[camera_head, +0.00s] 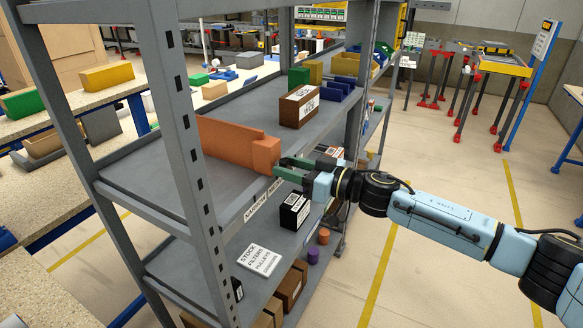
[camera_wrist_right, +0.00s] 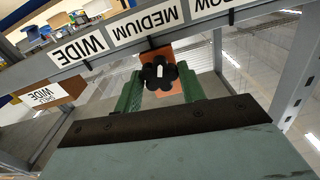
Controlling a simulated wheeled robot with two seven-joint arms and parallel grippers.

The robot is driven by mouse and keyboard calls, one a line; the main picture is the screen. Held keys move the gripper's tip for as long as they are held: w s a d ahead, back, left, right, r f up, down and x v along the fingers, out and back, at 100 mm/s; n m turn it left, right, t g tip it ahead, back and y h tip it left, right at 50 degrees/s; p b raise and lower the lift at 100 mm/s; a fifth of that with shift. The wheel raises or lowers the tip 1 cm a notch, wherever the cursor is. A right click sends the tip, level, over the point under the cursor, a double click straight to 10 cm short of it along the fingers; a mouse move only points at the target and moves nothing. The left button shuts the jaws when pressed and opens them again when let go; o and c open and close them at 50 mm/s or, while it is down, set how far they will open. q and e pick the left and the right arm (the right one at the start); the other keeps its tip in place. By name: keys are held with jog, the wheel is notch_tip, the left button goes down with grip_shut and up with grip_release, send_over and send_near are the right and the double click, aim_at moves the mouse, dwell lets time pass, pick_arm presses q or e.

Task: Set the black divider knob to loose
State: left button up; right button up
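The black divider knob (camera_wrist_right: 160,73) is lobed, with a short white mark standing nearly upright on its face in the right wrist view. It sits on the front of the orange divider (camera_wrist_right: 163,55). In the head view the orange divider (camera_head: 230,142) stands on the upper shelf, and the knob is hidden behind my gripper. My right gripper (camera_head: 281,168) has its green fingers at the divider's front end. In the wrist view its fingers (camera_wrist_right: 161,80) are apart, one on each side of the knob; whether they touch it is unclear. My left gripper is not in view.
WIDE (camera_wrist_right: 84,46) and MEDIUM (camera_wrist_right: 146,24) labels line the shelf edge, upside down in the wrist view. A brown box (camera_head: 299,106) stands on the shelf farther back. Grey rack posts (camera_head: 183,130) rise beside the shelf. Open floor lies to the right.

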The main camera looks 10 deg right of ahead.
jog(key=c, duration=0.6)
jog(key=n+p, duration=0.2)
jog(key=n, duration=0.1)
jog(key=shift+n, duration=0.3)
jog(key=shift+f+m+b, duration=0.15)
jog(key=shift+m+b, duration=2.6)
jog(key=shift+m, duration=6.15)
jog(key=shift+f+m+b, duration=0.1)
jog(key=shift+m+b, duration=2.65)
jog(key=shift+m, duration=6.15)
